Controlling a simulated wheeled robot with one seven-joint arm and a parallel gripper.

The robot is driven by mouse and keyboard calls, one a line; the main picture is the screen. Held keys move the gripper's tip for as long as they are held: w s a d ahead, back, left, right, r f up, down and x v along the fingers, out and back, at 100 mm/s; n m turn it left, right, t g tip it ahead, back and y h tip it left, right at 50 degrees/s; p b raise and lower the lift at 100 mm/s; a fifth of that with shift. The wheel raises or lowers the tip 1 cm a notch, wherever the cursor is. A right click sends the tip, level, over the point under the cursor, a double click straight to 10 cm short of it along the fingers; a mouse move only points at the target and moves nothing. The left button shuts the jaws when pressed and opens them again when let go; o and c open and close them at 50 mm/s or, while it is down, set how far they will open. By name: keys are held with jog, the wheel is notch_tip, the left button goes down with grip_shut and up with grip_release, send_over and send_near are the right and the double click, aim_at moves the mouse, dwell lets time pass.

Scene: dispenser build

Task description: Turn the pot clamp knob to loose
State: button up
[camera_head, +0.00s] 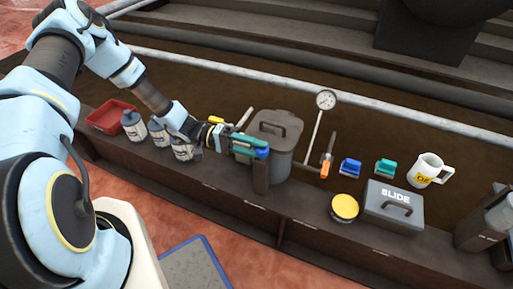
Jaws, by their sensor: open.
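A grey lidded pot (283,152) stands on the dark bench near the middle of the head view. A dark upright block (260,178) stands at its front left side. A small blue piece (262,153), which looks like the clamp knob, sits at the top of that block. My gripper (247,148) reaches in from the left, with greenish fingers at the blue piece. The jaws are open. I cannot tell whether the fingers touch the knob or which way it is turned. My wrist and fingers hide part of the clamp.
Several bottles (159,131) and a red tray (111,115) stand left of my gripper. A dial gauge (326,100) on a rod and an orange-handled tool (326,163) stand right of the pot.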

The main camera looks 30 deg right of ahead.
jog(key=shift+c, duration=0.3)
grip_shut()
